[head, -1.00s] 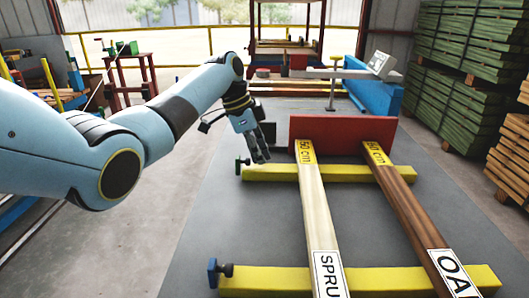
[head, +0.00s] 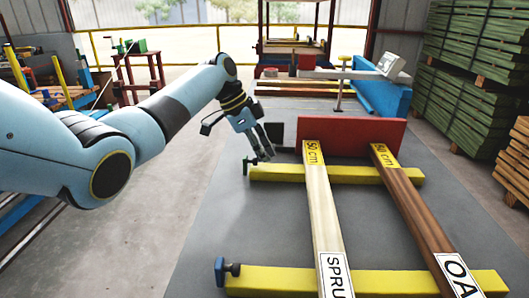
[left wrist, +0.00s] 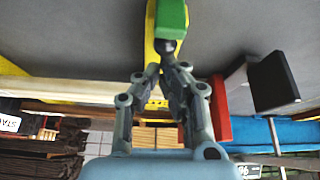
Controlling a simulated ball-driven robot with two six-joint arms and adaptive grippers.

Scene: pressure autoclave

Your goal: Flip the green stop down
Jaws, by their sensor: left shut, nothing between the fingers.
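The green stop (head: 246,165) stands up at the left end of the far yellow crossbeam (head: 340,174). In the left wrist view the green stop (left wrist: 172,18) is at the top, on its dark pivot just beyond my fingertips. My left gripper (head: 266,157) is shut and empty, just right of the stop and above the beam end. Its fingers converge in the left wrist view (left wrist: 166,66); I cannot tell whether they touch the stop or pivot. My right gripper is not in view.
A spruce board (head: 323,215) and an oak board (head: 415,205) lie across both yellow beams. A red plate (head: 350,132) stands behind them, beside a dark panel (head: 276,133). A blue stop (head: 219,271) is on the near beam. Grey floor left of the beams is clear.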

